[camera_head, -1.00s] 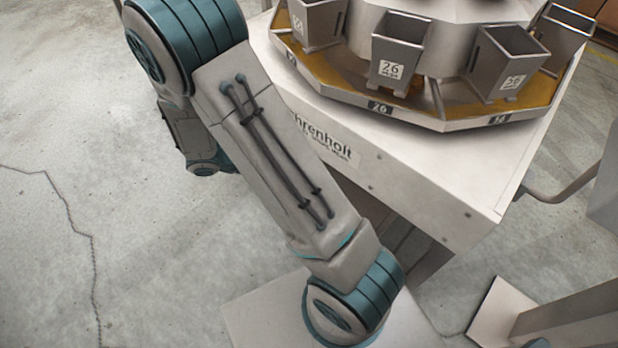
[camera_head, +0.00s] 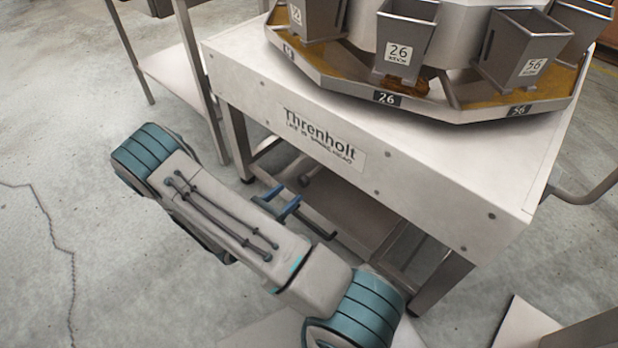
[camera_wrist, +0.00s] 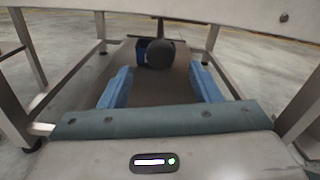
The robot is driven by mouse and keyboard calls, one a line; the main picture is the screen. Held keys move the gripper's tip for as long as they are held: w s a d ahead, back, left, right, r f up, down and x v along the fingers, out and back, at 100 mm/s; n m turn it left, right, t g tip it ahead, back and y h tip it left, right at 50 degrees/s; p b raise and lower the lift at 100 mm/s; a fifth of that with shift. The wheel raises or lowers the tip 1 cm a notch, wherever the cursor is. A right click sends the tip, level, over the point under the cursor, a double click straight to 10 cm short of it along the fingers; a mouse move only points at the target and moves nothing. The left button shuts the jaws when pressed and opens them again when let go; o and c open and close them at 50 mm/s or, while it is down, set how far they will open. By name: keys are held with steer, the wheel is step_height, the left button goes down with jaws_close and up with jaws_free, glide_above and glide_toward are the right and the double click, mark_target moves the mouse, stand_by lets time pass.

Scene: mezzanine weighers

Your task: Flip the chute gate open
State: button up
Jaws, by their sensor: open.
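My gripper (camera_head: 286,199) is low beside the machine's near side, at the height of the space under its top. Its two blue fingers stand wide apart in the wrist view (camera_wrist: 161,82), open and with nothing between them. Ahead of the fingers in the wrist view, a dark round knob-like piece (camera_wrist: 160,55) hangs at the end of a thin upright rod. A blue piece (camera_wrist: 142,47) shows beside and behind it. I cannot tell which part is the chute gate. The knob appears beyond the fingertips, not touched.
The weigher's pale housing (camera_head: 420,165), labelled Threnholt, overhangs the space in front. Grey legs (camera_wrist: 20,60) stand at both sides. Numbered buckets (camera_head: 404,42) ring the top. Another pale table (camera_head: 170,75) stands at the back left. Bare concrete floor (camera_head: 110,95) is free at the left.

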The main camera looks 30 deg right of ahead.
mark_target(309, 174)
steer(key=b+x, duration=0.2)
steer(key=x, duration=0.8)
jaws_close()
steer(key=p+v, duration=0.3)
steer(key=v, duration=1.7)
steer(key=shift+a, duration=0.15)
steer(key=shift+s, duration=0.15)
